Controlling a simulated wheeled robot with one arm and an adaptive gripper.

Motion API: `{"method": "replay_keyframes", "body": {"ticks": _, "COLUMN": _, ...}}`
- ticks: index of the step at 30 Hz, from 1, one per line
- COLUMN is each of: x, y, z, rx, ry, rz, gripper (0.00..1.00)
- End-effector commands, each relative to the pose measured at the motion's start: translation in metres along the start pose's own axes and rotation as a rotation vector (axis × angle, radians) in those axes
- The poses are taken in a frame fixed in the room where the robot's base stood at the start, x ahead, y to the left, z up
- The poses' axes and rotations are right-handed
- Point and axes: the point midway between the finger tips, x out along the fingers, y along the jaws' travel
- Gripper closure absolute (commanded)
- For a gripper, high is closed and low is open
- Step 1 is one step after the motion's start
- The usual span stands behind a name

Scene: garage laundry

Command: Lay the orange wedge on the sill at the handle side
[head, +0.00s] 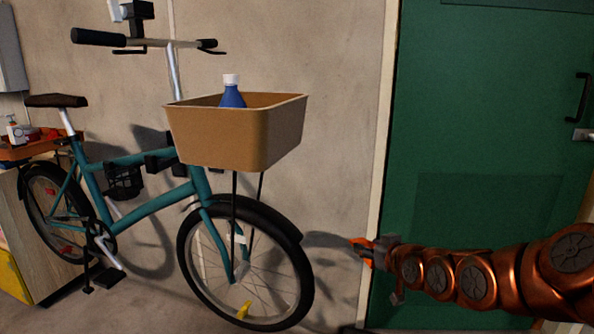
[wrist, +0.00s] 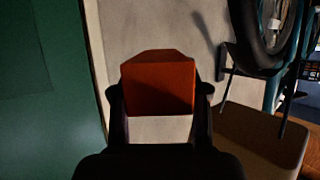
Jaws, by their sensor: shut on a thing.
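The orange wedge (wrist: 158,88) sits between the two fingers of my gripper (wrist: 158,100) in the wrist view, and the fingers are shut on it. In the head view only a small orange part of the wedge (head: 368,262) shows at the tip of my gripper (head: 364,250). My gripper is in front of the left edge of the green door (head: 470,110), above the floor. The door's black handle (head: 582,97) is at its right side. My arm hides part of the lower door, and the sill at the handle side cannot be made out.
A teal bicycle (head: 150,205) stands left of my gripper, with its front wheel near the door frame (head: 383,150). Its tan basket (head: 215,140) holds a blue bottle (head: 232,95). A wooden cabinet (head: 45,240) with an orange tray (head: 25,150) is at the far left.

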Motion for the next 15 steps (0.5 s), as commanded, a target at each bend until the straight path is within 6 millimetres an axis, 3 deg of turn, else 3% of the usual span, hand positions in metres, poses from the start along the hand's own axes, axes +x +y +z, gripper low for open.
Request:
{"method": "replay_keyframes", "body": {"ticks": 1, "x": -0.007, "y": 0.0, "z": -0.018, "rx": 0.0, "ry": 0.0, "rz": 0.0, "gripper": 0.9}}
{"method": "replay_keyframes", "body": {"ticks": 15, "x": -0.04, "y": 0.0, "z": -0.096, "rx": 0.0, "ry": 0.0, "rz": 0.0, "gripper": 0.9}}
